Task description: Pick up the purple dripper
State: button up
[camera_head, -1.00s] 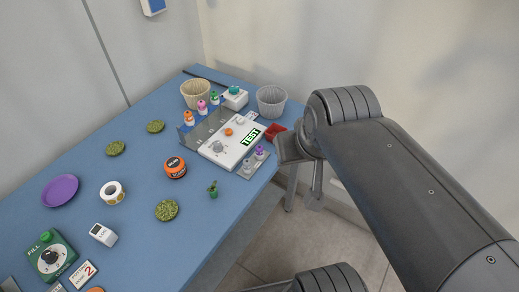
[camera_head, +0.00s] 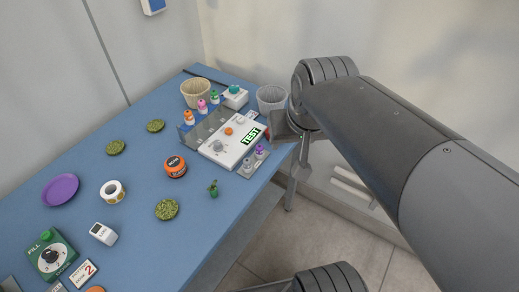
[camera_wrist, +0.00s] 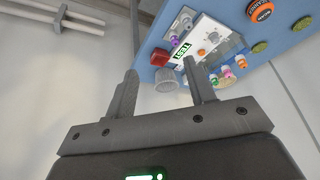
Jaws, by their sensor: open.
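The purple dripper (camera_head: 260,151) is a small bottle with a purple top, upright at the table's right edge beside the white test device (camera_head: 226,152). In the wrist view the purple dripper (camera_wrist: 176,42) shows beyond my fingers, above and right of the gap. A similar bottle with a pale grey-lilac top (camera_head: 247,164) stands close next to it. My gripper (camera_head: 288,131) is at the table's right edge, up and right of the purple dripper and apart from it. In the wrist view my gripper (camera_wrist: 160,76) is open, with nothing between its fingers.
A red piece (camera_wrist: 159,57) lies near the purple dripper. A ribbed grey pot (camera_head: 271,99) and a beige pot (camera_head: 195,93) stand behind. Orange-, pink- and green-topped bottles (camera_head: 202,105) line the device's far side.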

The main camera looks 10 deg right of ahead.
jog(key=w+a+f+m+g, duration=0.1)
jog(key=w+f+m+g, duration=0.3)
jog(key=w, duration=0.8)
send_over(259, 146)
jog(key=s, duration=0.1)
jog(key=shift+g, duration=0.4)
notch_tip(259, 146, down, 15)
jog(key=shift+d+f, duration=0.1)
jog(key=shift+d, duration=0.05)
jog(key=shift+w+f, duration=0.25)
jog(key=shift+f, duration=1.1)
jog(key=shift+w+f, duration=0.2)
jog(key=shift+f, duration=1.1)
jog(key=c, duration=1.1)
